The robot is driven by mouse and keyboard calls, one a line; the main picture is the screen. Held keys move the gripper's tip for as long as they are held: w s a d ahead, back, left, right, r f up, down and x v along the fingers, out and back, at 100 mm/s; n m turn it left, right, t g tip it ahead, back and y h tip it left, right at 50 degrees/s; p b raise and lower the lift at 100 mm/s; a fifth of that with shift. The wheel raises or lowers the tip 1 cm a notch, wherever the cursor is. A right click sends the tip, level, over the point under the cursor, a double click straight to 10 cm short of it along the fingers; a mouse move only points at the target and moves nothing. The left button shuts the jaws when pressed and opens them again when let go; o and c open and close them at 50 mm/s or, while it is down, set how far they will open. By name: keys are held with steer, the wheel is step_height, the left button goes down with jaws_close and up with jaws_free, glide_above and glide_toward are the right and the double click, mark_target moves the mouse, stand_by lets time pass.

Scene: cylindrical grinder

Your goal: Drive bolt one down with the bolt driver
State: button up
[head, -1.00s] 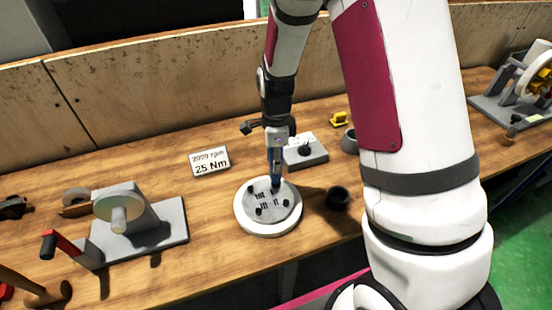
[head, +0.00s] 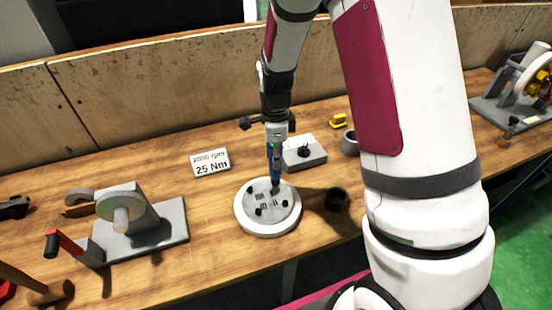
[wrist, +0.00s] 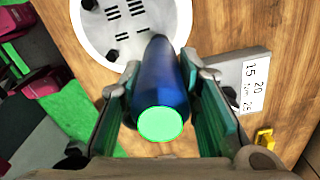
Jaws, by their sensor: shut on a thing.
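My gripper (head: 277,143) is shut on the bolt driver (head: 275,163), a blue tool held upright with its tip down. In the wrist view the driver (wrist: 162,80) lies between both fingers, its green end cap facing the camera. Below is a round white base (head: 243,222) with a grey plate (head: 268,197) bearing black tally marks. Several black bolts stand on it, including a left one (head: 250,190), a front one (head: 258,211) and a right one (head: 283,203). The driver's tip is at the plate's back right; whatever bolt is under it is hidden, and contact cannot be told.
A sign reading 2000 rpm, 25 Nm (head: 210,163) lies behind left. A grey box with a dial (head: 305,155) stands behind right, near a grey cup (head: 349,141) and a yellow item (head: 339,121). A grinder-like fixture (head: 140,220) stands left.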

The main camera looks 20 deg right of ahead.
steer(key=shift+r+p, duration=0.65)
steer(key=shift+r, duration=1.35)
